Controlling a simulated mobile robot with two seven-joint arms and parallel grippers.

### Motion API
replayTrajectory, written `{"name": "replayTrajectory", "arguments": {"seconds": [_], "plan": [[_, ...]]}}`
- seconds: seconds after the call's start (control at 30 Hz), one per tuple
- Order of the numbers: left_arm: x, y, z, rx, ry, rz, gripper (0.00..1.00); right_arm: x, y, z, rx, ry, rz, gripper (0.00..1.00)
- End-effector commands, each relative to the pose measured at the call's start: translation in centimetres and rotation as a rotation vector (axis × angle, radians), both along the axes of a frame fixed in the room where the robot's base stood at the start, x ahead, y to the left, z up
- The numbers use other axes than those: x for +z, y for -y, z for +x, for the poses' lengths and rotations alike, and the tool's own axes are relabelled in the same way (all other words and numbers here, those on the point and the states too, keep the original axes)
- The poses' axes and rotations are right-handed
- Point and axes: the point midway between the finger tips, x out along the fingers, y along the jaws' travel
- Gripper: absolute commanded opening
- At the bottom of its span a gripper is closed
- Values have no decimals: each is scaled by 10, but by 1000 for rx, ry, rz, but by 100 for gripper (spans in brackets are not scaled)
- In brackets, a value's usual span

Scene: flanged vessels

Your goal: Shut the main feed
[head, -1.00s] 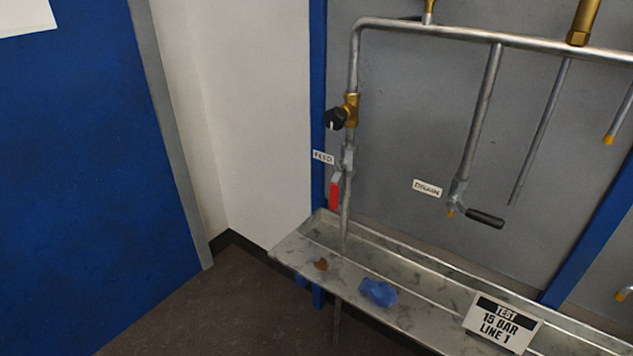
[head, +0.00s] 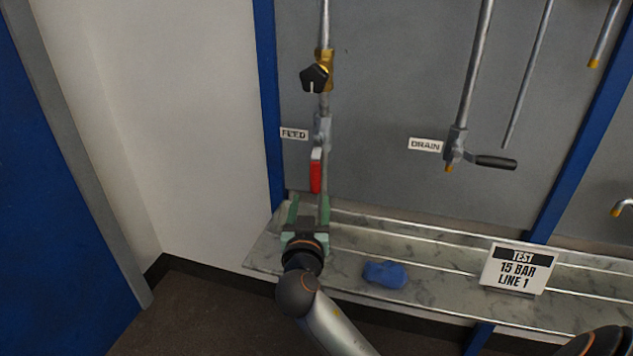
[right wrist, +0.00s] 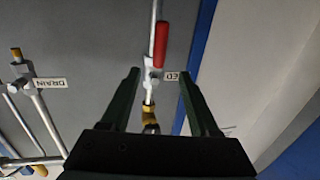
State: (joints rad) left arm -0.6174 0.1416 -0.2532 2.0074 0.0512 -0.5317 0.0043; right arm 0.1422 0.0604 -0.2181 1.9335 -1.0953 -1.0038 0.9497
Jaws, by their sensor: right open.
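The feed valve has a red lever (head: 316,171) that hangs down along the vertical pipe, beside the FEED label (head: 294,133). Higher on the same pipe is a brass valve (head: 326,62) with a black knob (head: 314,79). My right gripper (head: 308,206) is open and empty, its green fingers just below the lever's lower end in the head view. In the right wrist view the red lever (right wrist: 161,42) shows beyond the open fingertips (right wrist: 160,78), in line with the gap between them; no contact shows. My left gripper is not in view.
The drain valve (head: 455,148) with a black handle (head: 495,162) and DRAIN label (head: 426,145) is to the right. A white wall (head: 185,120) stands at left.

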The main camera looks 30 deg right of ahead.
Motion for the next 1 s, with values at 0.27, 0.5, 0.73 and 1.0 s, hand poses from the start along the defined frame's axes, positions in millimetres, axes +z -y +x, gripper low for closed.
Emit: {"name": "replayTrajectory", "arguments": {"seconds": [0.27, 0.5, 0.73, 1.0], "plan": [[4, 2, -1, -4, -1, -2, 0, 11, 23, 23, -25, 30, -4, 62], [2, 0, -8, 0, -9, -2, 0, 10, 54, 63, -24, 28, -4, 62], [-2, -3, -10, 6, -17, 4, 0, 9, 73, 89, -22, 27, -3, 62], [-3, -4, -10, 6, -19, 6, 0, 8, 80, 98, -21, 27, -1, 62]]}}
